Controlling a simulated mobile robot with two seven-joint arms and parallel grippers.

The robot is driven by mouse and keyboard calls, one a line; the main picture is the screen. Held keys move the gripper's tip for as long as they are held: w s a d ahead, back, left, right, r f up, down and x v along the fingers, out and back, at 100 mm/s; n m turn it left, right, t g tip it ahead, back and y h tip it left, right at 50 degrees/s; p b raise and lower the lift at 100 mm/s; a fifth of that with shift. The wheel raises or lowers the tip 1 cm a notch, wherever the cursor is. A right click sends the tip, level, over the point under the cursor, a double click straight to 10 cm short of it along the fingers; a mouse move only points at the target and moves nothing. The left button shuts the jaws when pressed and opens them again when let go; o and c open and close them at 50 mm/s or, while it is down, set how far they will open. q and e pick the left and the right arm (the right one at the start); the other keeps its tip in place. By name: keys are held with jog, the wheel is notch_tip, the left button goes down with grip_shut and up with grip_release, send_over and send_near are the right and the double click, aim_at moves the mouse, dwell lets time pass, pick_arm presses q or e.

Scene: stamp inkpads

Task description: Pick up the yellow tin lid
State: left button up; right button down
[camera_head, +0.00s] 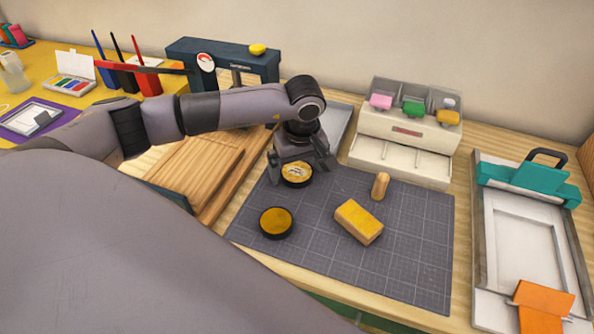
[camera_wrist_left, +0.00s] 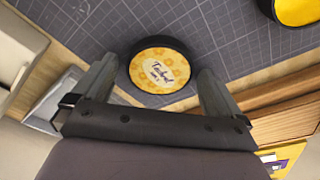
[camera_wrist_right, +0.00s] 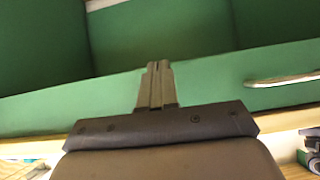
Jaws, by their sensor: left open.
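The yellow tin lid (camera_head: 297,172), round with a dark rim and a printed label, lies on the grey cutting mat (camera_head: 400,230). In the left wrist view the lid (camera_wrist_left: 160,66) shows its patterned yellow top between the fingers. My left gripper (camera_head: 302,172) is open around the lid, one finger to each side, with small gaps visible. The round tin with a plain yellow pad (camera_head: 276,222) sits on the mat nearer to me. My right gripper (camera_wrist_right: 157,72) has its fingers together and empty, in front of a green drawer front.
A yellow block (camera_head: 359,221) and a small wooden peg (camera_head: 380,186) are on the mat. A white drawer unit (camera_head: 405,135) stands behind it, a wooden board (camera_head: 195,170) lies left, and a press frame (camera_head: 535,235) stands right.

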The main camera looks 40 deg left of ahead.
pick_arm(q)
jog(key=shift+c, duration=0.3)
jog(key=c, duration=0.9)
jog(key=shift+r, duration=0.1)
